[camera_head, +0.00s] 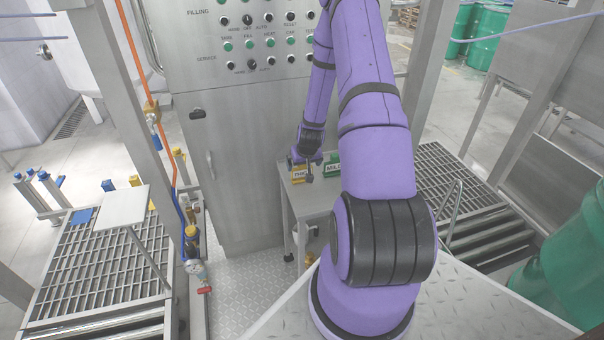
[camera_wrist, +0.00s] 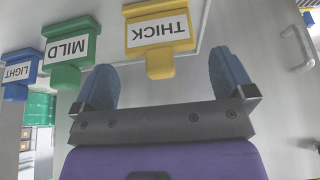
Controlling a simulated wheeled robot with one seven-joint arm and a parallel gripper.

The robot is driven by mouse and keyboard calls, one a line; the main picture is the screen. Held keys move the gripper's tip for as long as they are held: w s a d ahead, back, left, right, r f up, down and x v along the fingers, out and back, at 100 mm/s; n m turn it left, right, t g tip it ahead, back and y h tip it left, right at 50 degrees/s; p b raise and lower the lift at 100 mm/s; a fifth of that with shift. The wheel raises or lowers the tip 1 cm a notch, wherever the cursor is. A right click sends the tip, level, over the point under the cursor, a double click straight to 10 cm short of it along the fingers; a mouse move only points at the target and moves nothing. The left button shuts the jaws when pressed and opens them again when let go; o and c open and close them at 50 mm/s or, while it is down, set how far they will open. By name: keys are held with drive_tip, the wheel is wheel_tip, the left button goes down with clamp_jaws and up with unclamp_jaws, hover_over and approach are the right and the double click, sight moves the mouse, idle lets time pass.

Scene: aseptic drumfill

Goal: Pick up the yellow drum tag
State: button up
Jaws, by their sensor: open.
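The yellow drum tag (camera_wrist: 157,36) carries a white label reading THICK, upside down in the wrist view. In the head view the yellow tag (camera_head: 299,175) sits at the left of the small steel table's top. My gripper (camera_wrist: 163,82) is open, with its two blue fingers apart. The tag's narrow yellow end lies just beyond and between the fingertips in the wrist view, and no grip shows. In the head view my gripper (camera_head: 309,175) is over the table close to the yellow tag and partly covers it.
A green tag (camera_wrist: 68,50) reading MILD and a blue tag (camera_wrist: 20,72) reading LIGHT are in a row beside the yellow one. The steel table (camera_head: 310,203) stands by the control cabinet (camera_head: 240,175). Roller grates (camera_head: 90,265) lie to the left.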

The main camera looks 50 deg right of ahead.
sight(302, 167)
drive_tip(key=shift+d+x, duration=0.1)
drive_tip(key=shift+x, duration=1.15)
drive_tip(key=shift+d+x, duration=0.15)
drive_tip(key=shift+x, duration=1.1)
drive_tip(key=shift+r, duration=0.1)
drive_tip(key=c, duration=0.7)
drive_tip(key=shift+o, duration=0.2)
drive_tip(key=shift+r, duration=0.1)
